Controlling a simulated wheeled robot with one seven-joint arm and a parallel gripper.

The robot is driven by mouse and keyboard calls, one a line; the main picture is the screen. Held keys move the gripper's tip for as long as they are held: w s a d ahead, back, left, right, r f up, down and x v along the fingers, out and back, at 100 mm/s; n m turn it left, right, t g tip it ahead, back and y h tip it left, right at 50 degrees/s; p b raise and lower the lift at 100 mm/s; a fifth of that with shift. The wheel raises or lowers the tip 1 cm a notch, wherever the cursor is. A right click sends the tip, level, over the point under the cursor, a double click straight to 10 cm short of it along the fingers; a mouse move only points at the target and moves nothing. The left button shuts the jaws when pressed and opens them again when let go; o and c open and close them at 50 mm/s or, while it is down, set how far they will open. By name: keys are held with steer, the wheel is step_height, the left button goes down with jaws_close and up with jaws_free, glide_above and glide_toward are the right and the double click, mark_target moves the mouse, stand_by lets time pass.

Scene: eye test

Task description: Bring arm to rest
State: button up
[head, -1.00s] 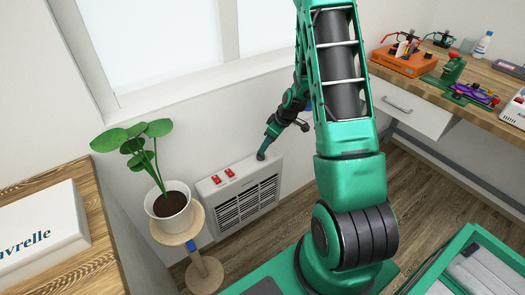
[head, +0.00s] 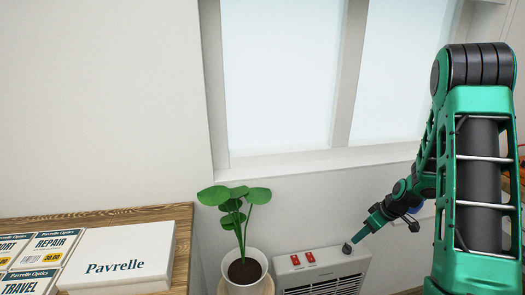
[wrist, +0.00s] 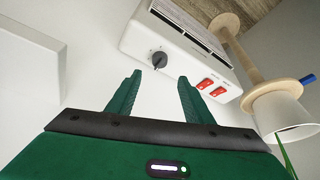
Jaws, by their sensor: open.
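My gripper (head: 361,233) is at the end of my green arm, pointing down and left toward the white heater (head: 352,267). In the wrist view my gripper (wrist: 160,76) has its two green fingers spread with nothing between them. The heater's dark round knob (head: 347,248) lies just beyond the fingertips. In the wrist view the knob (wrist: 159,59) sits ahead of the gap between the fingers, and I see no clear contact. Two red switches (wrist: 211,87) are on the same heater face, to the right of the fingers there.
A potted plant (head: 244,270) on a round wooden stand is left of the heater. A wooden counter (head: 182,250) at the left holds a white Pavrelle box (head: 118,258) and several printed cards. A window (head: 280,75) and bare wall are behind the arm.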

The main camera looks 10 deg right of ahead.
steer(key=s+a+r+m+g+h, duration=0.2)
steer(key=s+r+m, duration=0.3)
steer(key=s+r, duration=1)
steer(key=s+a+r+m+g, duration=0.1)
steer(key=s+a+r+m, duration=0.1)
steer(key=s, duration=0.7)
steer(key=s+a+r+m+g, duration=0.1)
steer(key=s+r+m, duration=0.3)
steer(key=s, duration=0.5)
step_height(320, 180, up, 2)
steer(key=shift+s+a+r+m, duration=0.15)
steer(key=shift+a+r+m, duration=0.15)
steer(key=shift+a, duration=0.45)
steer(key=shift+w+f, duration=0.3)
steer(key=shift+w, duration=0.35)
